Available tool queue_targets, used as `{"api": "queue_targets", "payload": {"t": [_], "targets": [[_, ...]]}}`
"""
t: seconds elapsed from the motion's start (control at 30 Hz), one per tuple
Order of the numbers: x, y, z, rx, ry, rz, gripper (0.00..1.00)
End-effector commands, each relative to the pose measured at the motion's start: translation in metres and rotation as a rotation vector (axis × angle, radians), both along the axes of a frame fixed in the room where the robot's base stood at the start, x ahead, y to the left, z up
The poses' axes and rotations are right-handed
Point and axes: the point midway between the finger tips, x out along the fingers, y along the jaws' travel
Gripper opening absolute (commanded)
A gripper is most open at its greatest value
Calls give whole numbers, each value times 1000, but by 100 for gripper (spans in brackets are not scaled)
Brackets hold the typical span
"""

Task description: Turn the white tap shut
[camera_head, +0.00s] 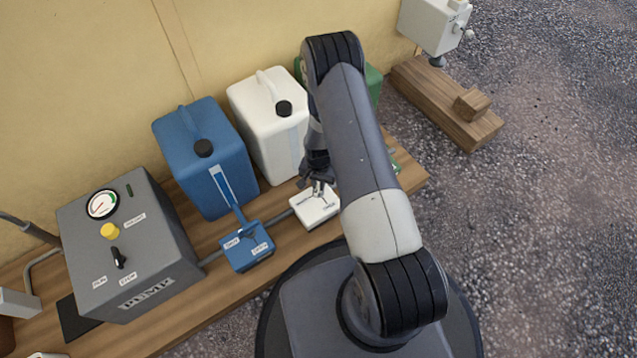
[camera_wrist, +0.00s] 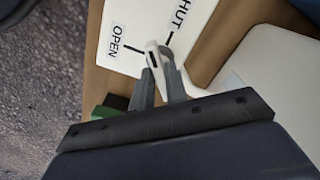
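The white tap (camera_head: 316,209) is a white box on the wooden bench, in front of the white canister. In the wrist view its white plate (camera_wrist: 125,22) carries the words OPEN and SHUT, each with a short black mark. Its pale lever (camera_wrist: 154,60) stands between the two marks. My gripper (camera_wrist: 158,72) is at the lever, one grey finger on each side, and looks closed on it. In the head view my gripper (camera_head: 318,186) is low over the tap and hides part of it. The lever's lower part is hidden between the fingers.
A blue tap (camera_head: 247,247) stands left of the white one, before the blue canister (camera_head: 205,160). The white canister (camera_head: 270,125) is close behind my gripper. A green canister (camera_head: 373,82) is partly behind my arm. The grey pump box (camera_head: 135,245) is at left.

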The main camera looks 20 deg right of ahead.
Motion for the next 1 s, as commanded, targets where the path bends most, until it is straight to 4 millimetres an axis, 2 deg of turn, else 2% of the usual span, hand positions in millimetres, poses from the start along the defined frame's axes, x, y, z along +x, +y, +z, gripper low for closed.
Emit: {"api": "queue_targets", "payload": {"t": [0.17,0.57,1.0], "targets": [[0,0,0,0,0,0,0],[0,0,0,0,0,-30,0],[0,0,-2,1,1,-317,0]]}}
